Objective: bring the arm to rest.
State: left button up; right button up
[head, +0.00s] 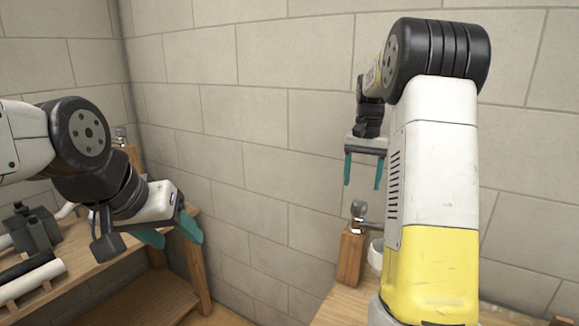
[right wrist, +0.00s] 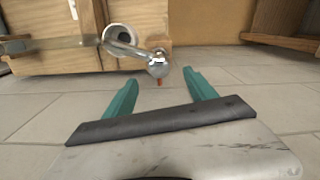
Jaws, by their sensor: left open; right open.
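My right gripper (head: 364,170) is up in front of the block wall in the head view, its teal fingers pointing down, open and empty. It also shows in the right wrist view (right wrist: 160,95), with its fingers apart. My left gripper (head: 175,240) is at the left of the head view, near the left wooden bench, with teal fingers open and nothing visible between them. Below the right gripper, a metal fitting with a round knob (head: 358,212) sits on a wooden post (head: 351,257). In the right wrist view a shiny round-ended fitting (right wrist: 158,64) appears beyond the fingertips.
The left wooden bench (head: 99,268) holds a white pipe (head: 35,280), a black pipe (head: 25,268) and a dark grey vise-like block (head: 36,232). A white ring (head: 375,254) stands beside the post on the right bench (head: 340,307). Tiled floor (right wrist: 50,100) shows in the right wrist view.

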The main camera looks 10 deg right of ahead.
jog(key=s+a+r+n+t, duration=0.1)
jog(key=s+a+n+t, duration=0.1)
jog(key=s+a, duration=0.3)
jog(key=s+a+r+n+t+y, duration=0.1)
jog(key=s+a, duration=0.3)
jog(key=s, duration=0.9)
jog(key=s+a+r+n+t+y, duration=0.1)
jog(key=s+a+r+n+t, duration=0.1)
jog(key=s+a, duration=0.3)
jog(key=s+t, duration=0.1)
jog(key=s, duration=0.3)
jog(key=shift+s+a+n, duration=0.2)
jog(key=shift+a+n, duration=0.15)
jog(key=shift+n, duration=0.05)
